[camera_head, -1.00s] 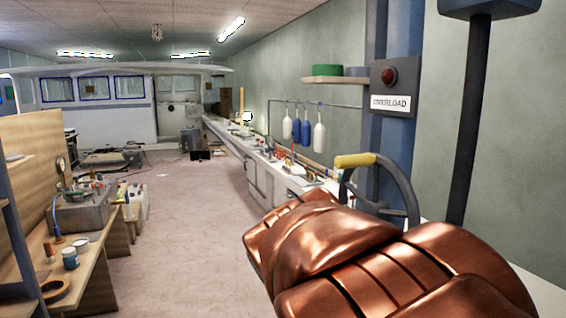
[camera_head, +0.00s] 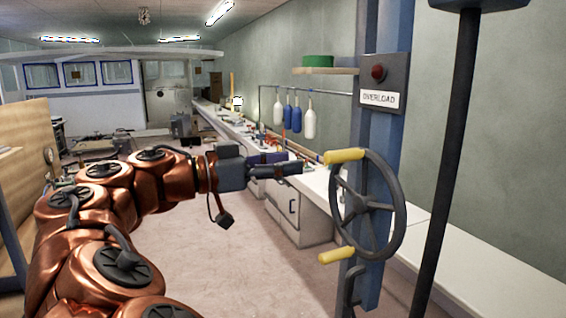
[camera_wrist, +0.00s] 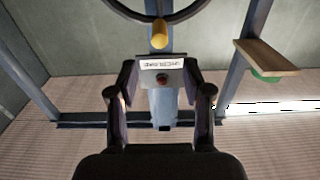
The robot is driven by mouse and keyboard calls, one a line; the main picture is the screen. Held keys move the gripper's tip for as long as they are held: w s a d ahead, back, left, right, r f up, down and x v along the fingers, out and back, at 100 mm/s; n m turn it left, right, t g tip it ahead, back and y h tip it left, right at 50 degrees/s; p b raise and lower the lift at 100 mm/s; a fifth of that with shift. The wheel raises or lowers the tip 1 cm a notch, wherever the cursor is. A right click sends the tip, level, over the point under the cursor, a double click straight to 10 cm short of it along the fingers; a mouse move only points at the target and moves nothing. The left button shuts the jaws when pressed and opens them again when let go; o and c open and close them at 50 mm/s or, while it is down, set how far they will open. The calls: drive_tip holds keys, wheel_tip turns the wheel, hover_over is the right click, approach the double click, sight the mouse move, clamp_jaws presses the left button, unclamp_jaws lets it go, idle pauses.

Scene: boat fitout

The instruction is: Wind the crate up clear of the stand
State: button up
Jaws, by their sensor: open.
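A dark hand wheel (camera_head: 368,203) stands on a blue post (camera_head: 380,130) right of centre. It has a yellow upper handle (camera_head: 344,155) and a yellow lower handle (camera_head: 336,254). My gripper (camera_head: 300,168) is left of the wheel, pointing towards it and apart from both handles. In the wrist view my gripper (camera_wrist: 158,76) has its fingers spread with nothing between them. That view is upside down and shows a yellow handle (camera_wrist: 159,34) and part of the wheel rim (camera_wrist: 155,18) beyond the fingertips. I cannot make out the crate or the stand in these frames.
A red-lamped box with an OVERLOAD label (camera_head: 380,98) is on the post above the wheel. A dark rod (camera_head: 455,150) stands at the right. A long white bench (camera_head: 300,220) runs along the wall. The pink floor (camera_head: 240,270) left of the post is clear.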

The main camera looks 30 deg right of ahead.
sight(339, 157)
drive_tip(key=shift+s+d+p, duration=0.15)
drive_tip(key=shift+d+p, duration=0.25)
drive_tip(key=shift+d, duration=1.05)
drive_tip(key=shift+s+d+p, duration=0.1)
drive_tip(key=shift+d+p, duration=0.25)
drive_tip(key=shift+d, duration=1.1)
drive_tip(key=shift+d+f+b, duration=0.15)
drive_tip(key=shift+d+b, duration=0.3)
drive_tip(key=shift+d, duration=0.25)
drive_tip(key=shift+s+d+b, duration=0.2)
drive_tip(key=shift+d+b, duration=0.8)
drive_tip(key=shift+d, duration=1.4)
